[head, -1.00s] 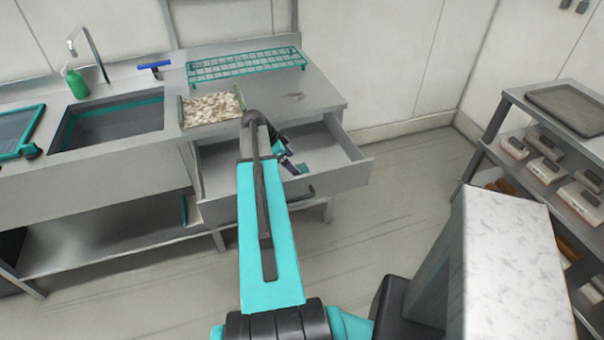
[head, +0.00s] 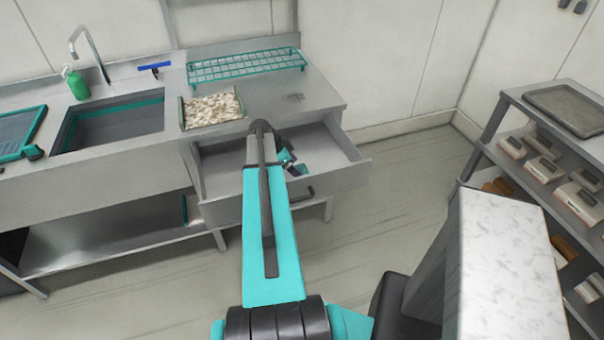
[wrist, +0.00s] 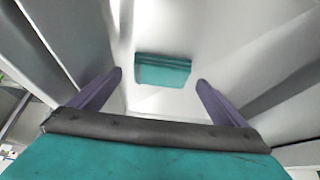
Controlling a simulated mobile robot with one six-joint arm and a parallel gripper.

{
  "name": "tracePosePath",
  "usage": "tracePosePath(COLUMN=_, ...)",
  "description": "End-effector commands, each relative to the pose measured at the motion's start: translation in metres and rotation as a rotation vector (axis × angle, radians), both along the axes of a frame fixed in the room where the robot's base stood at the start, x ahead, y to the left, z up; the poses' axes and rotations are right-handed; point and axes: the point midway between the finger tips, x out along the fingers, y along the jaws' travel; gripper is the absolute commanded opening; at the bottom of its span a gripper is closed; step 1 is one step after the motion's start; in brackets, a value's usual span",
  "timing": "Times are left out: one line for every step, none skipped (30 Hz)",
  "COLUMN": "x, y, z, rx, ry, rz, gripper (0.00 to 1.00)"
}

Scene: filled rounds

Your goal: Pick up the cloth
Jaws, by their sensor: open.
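The cloth (wrist: 162,71) is a small teal folded piece lying on the pale floor of the open drawer (head: 338,152). In the wrist view it lies ahead, between the two purple fingers and beyond their tips, with a clear gap on each side. In the head view only a bit of teal shows beside my gripper (head: 288,160), so the cloth is largely hidden there. My gripper, also in the wrist view (wrist: 160,79), is open and empty, with its fingers pointing down into the drawer. I cannot tell the exact height above the cloth.
Drawer walls rise close on both sides of my gripper. The counter above holds a speckled tray (head: 211,110), a teal wire rack (head: 246,66), a green bottle (head: 76,84) and a sink (head: 110,125). A shelf unit (head: 500,110) stands at the right.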

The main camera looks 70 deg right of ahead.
Motion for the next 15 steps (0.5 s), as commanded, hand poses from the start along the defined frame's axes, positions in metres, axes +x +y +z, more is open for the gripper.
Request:
tracePosePath(x=-0.002, y=-0.002, z=-0.002, rx=0.002, ry=0.002, rz=-0.001, gripper=0.97)
tracePosePath(x=-0.003, y=-0.003, z=-0.004, rx=0.002, ry=0.002, rz=-0.001, gripper=0.97)
tracePosePath(x=-0.004, y=-0.005, z=-0.008, rx=0.002, ry=0.002, rz=-0.001, gripper=0.97)
tracePosePath(x=-0.005, y=-0.005, z=-0.010, rx=0.001, ry=0.001, rz=-0.001, gripper=0.97)
tracePosePath(x=-0.006, y=-0.006, z=-0.013, rx=0.002, ry=0.001, rz=0.000, gripper=0.97)
tracePosePath(x=-0.007, y=-0.007, z=-0.016, rx=0.002, ry=0.001, rz=0.000, gripper=0.97)
tracePosePath(x=-0.008, y=-0.007, z=-0.017, rx=0.002, ry=0.001, rz=0.000, gripper=0.97)
tracePosePath(x=-0.008, y=-0.008, z=-0.019, rx=0.002, ry=0.001, rz=0.000, gripper=0.97)
tracePosePath(x=-0.009, y=-0.008, z=-0.020, rx=0.001, ry=0.001, rz=0.000, gripper=0.97)
tracePosePath(x=-0.009, y=-0.008, z=-0.021, rx=0.001, ry=0.001, rz=0.000, gripper=0.97)
tracePosePath(x=-0.009, y=-0.008, z=-0.022, rx=0.000, ry=0.000, rz=0.001, gripper=0.97)
tracePosePath(x=-0.009, y=-0.009, z=-0.022, rx=0.000, ry=0.000, rz=0.001, gripper=0.97)
tracePosePath(x=-0.009, y=-0.009, z=-0.023, rx=0.000, ry=0.000, rz=0.001, gripper=0.97)
tracePosePath(x=-0.009, y=-0.008, z=-0.023, rx=0.000, ry=0.000, rz=0.001, gripper=0.97)
tracePosePath(x=-0.009, y=-0.008, z=-0.023, rx=0.000, ry=0.000, rz=0.001, gripper=0.97)
